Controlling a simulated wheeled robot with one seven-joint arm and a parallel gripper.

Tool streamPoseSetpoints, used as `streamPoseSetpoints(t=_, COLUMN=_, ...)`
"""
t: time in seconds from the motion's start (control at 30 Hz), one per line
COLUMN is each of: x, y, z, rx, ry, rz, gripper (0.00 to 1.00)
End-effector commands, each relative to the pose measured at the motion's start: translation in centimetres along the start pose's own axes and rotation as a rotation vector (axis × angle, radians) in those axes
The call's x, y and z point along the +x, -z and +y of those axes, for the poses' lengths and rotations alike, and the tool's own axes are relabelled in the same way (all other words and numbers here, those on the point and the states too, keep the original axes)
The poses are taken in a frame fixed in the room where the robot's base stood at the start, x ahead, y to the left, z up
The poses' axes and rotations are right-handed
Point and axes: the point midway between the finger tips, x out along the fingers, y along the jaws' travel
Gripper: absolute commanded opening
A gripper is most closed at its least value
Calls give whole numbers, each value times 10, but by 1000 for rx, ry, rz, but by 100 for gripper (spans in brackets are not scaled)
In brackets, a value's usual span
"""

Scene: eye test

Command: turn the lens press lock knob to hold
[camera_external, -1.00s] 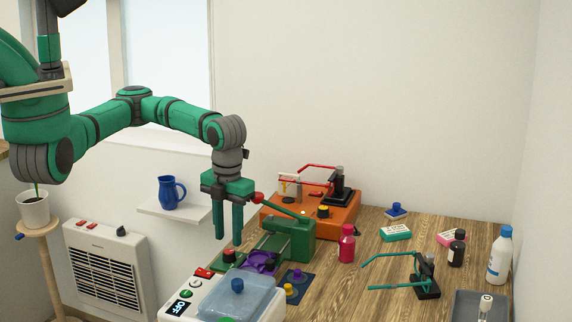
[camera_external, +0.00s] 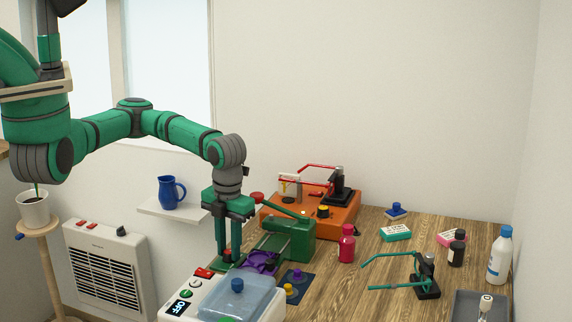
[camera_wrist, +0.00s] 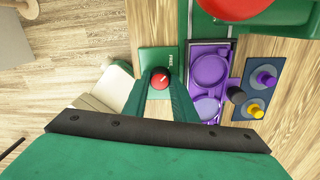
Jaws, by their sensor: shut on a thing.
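The green lens press (camera_external: 298,243) stands on the bench, with a red ball on its lever (camera_external: 257,197). Its lock knob (camera_wrist: 160,76) shows in the wrist view as a small red disc with a white pointer mark, on a green plate (camera_wrist: 152,55) lettered FREE. The mark points up and right, roughly toward that lettering; no HOLD lettering is readable. My gripper (camera_external: 229,262) points down at the press's left end. In the wrist view my gripper (camera_wrist: 161,82) is shut on the knob, one finger on either side.
A purple part with round pockets (camera_wrist: 209,70) lies right of the knob, beside a dark mat (camera_wrist: 248,108) with small pegs. A white machine with an OFF display (camera_external: 173,312) stands in front, an orange device (camera_external: 345,218) behind. A red bottle (camera_external: 347,247) stands to the right.

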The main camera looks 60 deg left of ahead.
Motion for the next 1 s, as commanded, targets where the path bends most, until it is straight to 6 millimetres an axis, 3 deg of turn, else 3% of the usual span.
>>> streamPoseSetpoints(t=0.37, x=-1, y=0, z=0, rx=130, ry=-2, rz=-6, gripper=3)
streamPoseSetpoints(t=1.0, x=-1, y=0, z=1, rx=716, ry=-2, rz=-26, gripper=3)
